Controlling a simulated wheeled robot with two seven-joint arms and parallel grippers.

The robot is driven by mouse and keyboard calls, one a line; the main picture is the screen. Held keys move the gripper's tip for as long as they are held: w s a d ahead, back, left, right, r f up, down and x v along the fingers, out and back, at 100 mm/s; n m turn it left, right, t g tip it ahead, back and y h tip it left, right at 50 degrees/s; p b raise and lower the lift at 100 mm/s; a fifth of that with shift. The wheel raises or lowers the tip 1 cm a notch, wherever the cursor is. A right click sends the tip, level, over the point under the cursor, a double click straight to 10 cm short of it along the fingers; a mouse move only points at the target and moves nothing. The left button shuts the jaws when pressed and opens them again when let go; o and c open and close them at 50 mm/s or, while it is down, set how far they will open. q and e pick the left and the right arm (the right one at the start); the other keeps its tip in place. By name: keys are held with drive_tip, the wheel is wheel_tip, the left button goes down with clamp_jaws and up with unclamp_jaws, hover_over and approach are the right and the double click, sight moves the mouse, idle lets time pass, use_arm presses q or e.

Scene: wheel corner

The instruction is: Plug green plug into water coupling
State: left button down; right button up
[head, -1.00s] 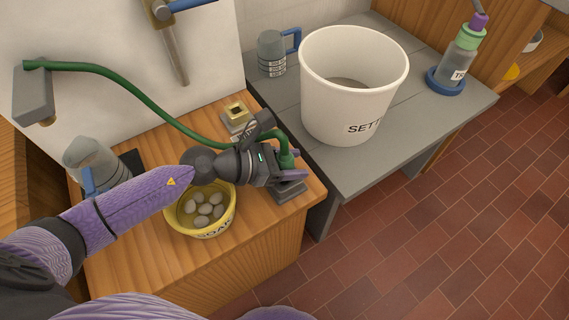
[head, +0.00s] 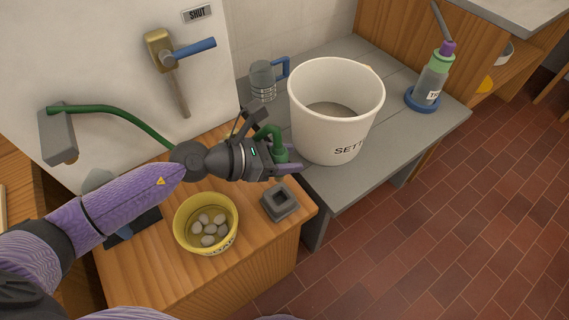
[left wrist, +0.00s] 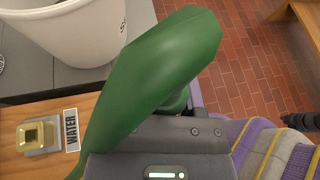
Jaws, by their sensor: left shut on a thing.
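My left gripper (head: 288,163) is shut on the green plug (head: 281,153) at the end of a green hose (head: 112,113). It holds the plug in the air, above and behind an empty grey square holder (head: 280,203) on the wooden counter. The hose bend fills the middle of the left wrist view (left wrist: 150,80), and the plug's lower end is hidden there. The water coupling (left wrist: 36,136), a brass square socket on a grey base, stands beside a "WATER" label (left wrist: 71,130) in the left wrist view. In the head view my gripper and arm hide it.
A yellow bowl of grey stones (head: 206,224) stands on the counter below my left arm. A white bucket (head: 334,110), a jug (head: 263,80) and a bottle (head: 434,75) stand on the grey table. A blue-handled valve (head: 188,52) on the wall is marked "SHUT".

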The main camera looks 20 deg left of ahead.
sight(286, 149)
idle(0.3)
use_arm(q)
drive_tip(key=shift+r+p, duration=0.4)
drive_tip(key=shift+r, duration=0.15)
drive_tip(key=shift+r+p, duration=2.1)
drive_tip(key=shift+r, duration=0.2)
drive_tip(key=shift+f, duration=0.1)
